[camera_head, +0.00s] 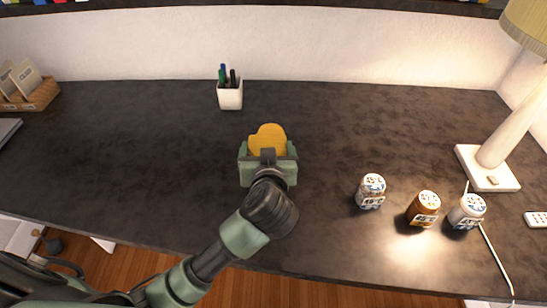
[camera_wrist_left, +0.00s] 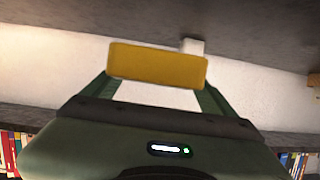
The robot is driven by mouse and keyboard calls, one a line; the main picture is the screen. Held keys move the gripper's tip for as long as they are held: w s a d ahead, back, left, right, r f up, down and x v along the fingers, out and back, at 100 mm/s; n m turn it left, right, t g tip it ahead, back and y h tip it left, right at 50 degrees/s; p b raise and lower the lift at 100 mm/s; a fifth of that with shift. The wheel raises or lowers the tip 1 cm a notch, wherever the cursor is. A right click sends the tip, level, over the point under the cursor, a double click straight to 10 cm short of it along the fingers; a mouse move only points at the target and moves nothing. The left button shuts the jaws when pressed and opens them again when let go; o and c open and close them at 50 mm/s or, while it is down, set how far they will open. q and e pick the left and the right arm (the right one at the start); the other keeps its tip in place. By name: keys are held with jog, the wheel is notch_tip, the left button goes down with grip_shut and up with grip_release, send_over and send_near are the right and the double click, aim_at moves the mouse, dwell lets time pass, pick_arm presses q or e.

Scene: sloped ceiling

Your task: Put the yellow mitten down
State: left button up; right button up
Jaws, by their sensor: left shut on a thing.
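The yellow mitten (camera_head: 268,135) is near the middle of the dark desk (camera_head: 150,150) in the head view. My left gripper (camera_head: 268,152) is shut on it, with a green finger at each side. The mitten's rounded end points toward the back wall, and its near part is hidden by the gripper. In the left wrist view the mitten (camera_wrist_left: 157,65) shows as a yellow band between the two fingers (camera_wrist_left: 155,85). I cannot tell whether it touches the desk. My right gripper is not in view.
A white pen cup (camera_head: 230,95) stands behind the mitten. A white-blue jar (camera_head: 371,191), a brown jar (camera_head: 423,209) and another pale jar (camera_head: 467,211) stand to the right, before a lamp (camera_head: 487,168). The desk left of the gripper is clear.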

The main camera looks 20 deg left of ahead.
aim_at(276, 135)
pick_arm(q)
jog(key=shift+m+h, duration=0.3)
jog(key=w+r+p, duration=0.1)
jog(key=w+r, duration=0.3)
jog(key=w, duration=0.1)
jog(key=shift+r, duration=0.3)
jog(key=shift+w+d+r, duration=0.15)
jog(key=shift+w+d, duration=0.05)
jog(key=shift+w, duration=0.2)
notch_tip(276, 135, down, 15)
jog(key=shift+r+b, duration=0.15)
jog(key=shift+b, duration=0.75)
notch_tip(276, 135, down, 5)
jog(key=shift+b, duration=0.6)
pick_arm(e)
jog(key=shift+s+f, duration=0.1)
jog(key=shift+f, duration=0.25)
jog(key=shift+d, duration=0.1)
pick_arm(q)
jog(key=o, duration=0.9)
jog(key=shift+o, duration=1.3)
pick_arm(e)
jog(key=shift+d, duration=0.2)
